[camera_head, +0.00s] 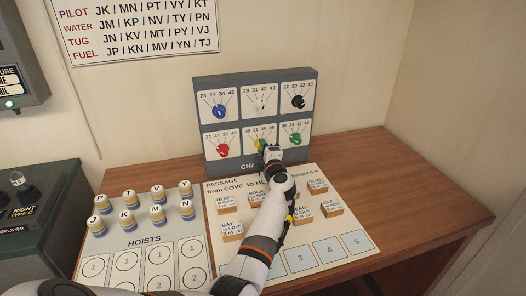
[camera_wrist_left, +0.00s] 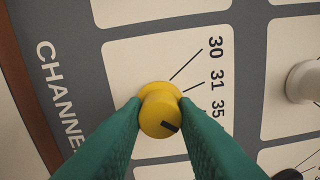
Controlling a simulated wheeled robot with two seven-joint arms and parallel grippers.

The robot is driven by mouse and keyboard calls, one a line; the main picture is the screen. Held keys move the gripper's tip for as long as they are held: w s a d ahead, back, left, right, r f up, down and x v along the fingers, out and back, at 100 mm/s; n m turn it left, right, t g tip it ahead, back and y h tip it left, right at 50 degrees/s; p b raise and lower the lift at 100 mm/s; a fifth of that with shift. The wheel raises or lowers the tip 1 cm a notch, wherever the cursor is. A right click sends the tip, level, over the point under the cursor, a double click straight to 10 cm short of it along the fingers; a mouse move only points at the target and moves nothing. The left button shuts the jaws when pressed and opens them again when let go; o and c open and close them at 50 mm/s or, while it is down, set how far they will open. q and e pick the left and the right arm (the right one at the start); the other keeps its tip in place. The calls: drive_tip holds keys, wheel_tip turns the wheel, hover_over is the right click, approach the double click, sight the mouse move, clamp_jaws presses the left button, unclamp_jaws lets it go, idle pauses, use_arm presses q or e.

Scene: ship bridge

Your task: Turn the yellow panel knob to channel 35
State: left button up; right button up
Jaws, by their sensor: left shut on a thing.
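The yellow knob (camera_wrist_left: 155,98) sits on a white plate of the grey channel panel (camera_wrist_left: 90,60). In the left wrist view, labels 30, 31 and 35 run down its right side; any lower label is hidden by a finger. The knob's dark mark points right and slightly down, below the 31 line; I cannot tell exactly which line it meets. My left gripper (camera_wrist_left: 160,112) has green fingers shut on the knob, one on each side. In the head view my left gripper (camera_head: 271,152) is at the panel's lower middle, largely covering the yellow knob (camera_head: 260,144). My right gripper is out of view.
The panel also has blue (camera_head: 220,112), white (camera_head: 261,105), black (camera_head: 299,101), red (camera_head: 223,149) and green (camera_head: 295,139) knobs. Before it lie a passage board (camera_head: 330,181) with wooden blocks and a hoists board (camera_head: 143,240) with several lettered pieces. The desk's right side (camera_head: 420,190) is clear.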

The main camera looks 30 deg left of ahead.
use_arm(q)
drive_tip(key=shift+n+b, duration=0.5)
drive_tip(key=shift+n, duration=1.2)
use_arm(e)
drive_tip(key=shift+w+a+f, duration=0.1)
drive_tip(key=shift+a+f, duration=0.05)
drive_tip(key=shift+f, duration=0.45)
use_arm(q)
drive_tip(key=o, duration=1)
